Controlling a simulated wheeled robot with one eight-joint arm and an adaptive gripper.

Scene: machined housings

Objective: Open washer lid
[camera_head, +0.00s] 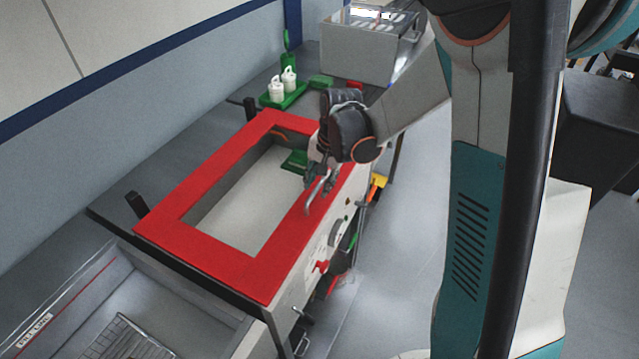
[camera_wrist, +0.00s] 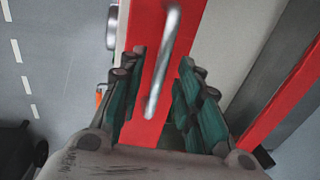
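The washer lid (camera_head: 200,248) is a flat red frame around a large window or opening; I cannot tell if it is glazed. It lies level on the washer body. A bent metal handle (camera_head: 313,197) stands on its right side. In the wrist view the handle (camera_wrist: 165,62) runs over the red strip of the lid (camera_wrist: 150,25). My gripper (camera_head: 320,178) is at the handle, above the lid's right edge. In the wrist view its two green-padded fingers (camera_wrist: 162,62) are spread, one on each side of the handle, with gaps visible. My wrist hides part of the lid's far right corner.
A green tray (camera_head: 284,98) with white bottles and a grey metal box (camera_head: 365,52) stand behind the washer. A sink basin with a wire rack (camera_head: 125,340) is at front left. A red knob (camera_head: 321,267) is on the washer's right face.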

